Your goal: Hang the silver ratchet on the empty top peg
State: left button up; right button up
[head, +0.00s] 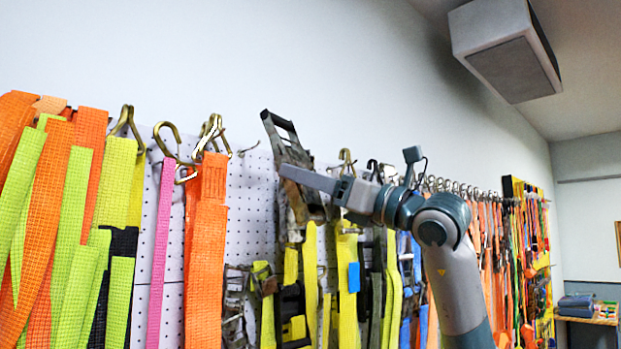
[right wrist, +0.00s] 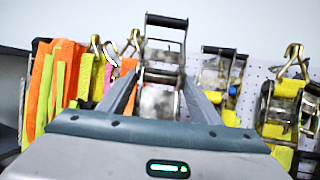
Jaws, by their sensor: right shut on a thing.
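The silver ratchet (head: 283,135) is a metal frame with a dark handle bar, raised in front of the pegboard's top edge. My right gripper (head: 296,178) is shut on it. In the right wrist view the ratchet (right wrist: 163,50) stands upright between the two fingers of my right gripper (right wrist: 162,88), its black handle at the top. A small bare top peg (head: 248,149) sticks out to the left of the ratchet, right of a wide orange strap. The ratchet is apart from this peg. Fingers and arm hide part of the ratchet's lower end. My left gripper is not in view.
Orange, lime and pink straps (head: 161,255) hang on hooks to the left. Yellow straps and other ratchets (head: 240,282) hang below and right of the held ratchet. White pegboard (head: 247,205) is bare beneath the empty peg. A speaker-like box (head: 505,50) is high up at right.

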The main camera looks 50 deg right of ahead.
jog(key=shift+w, duration=0.3)
jog(key=shift+w+r, duration=0.1)
jog(key=shift+w+d, duration=0.15)
jog(key=shift+w, duration=0.85)
jog(key=w+f, duration=0.2)
jog(key=w, duration=0.4)
jog(key=shift+w+d, duration=0.4)
jog(key=shift+f, duration=0.1)
dwell(0.8)
